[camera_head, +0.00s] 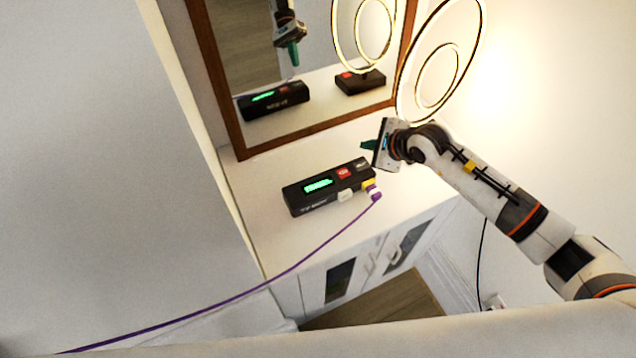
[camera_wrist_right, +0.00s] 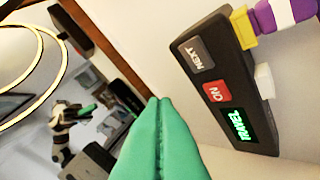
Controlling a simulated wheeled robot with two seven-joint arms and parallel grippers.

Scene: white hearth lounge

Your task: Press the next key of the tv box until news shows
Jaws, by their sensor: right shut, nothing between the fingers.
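The tv box (camera_head: 322,202) is a black box on the white cabinet top, with a lit green display (camera_head: 318,185) and a red ON key (camera_head: 343,174). In the right wrist view, the display (camera_wrist_right: 240,124) seems to read TRAVEL. The grey NEXT key (camera_wrist_right: 197,54) is at the box's end, beyond the red ON key (camera_wrist_right: 216,92). My right gripper (camera_head: 367,145) has green fingers, shut and empty, just behind and above the NEXT-key end. In the wrist view its fingers (camera_wrist_right: 160,110) are apart from the box. My left gripper is not in view.
A purple cable (camera_head: 250,284) plugs into the box's yellow socket and trails left. A wood-framed mirror (camera_head: 240,142) stands behind, reflecting the box and gripper. A lit ring lamp (camera_head: 402,98) stands at the back right. The cabinet top (camera_head: 285,240) is bare in front of the box.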

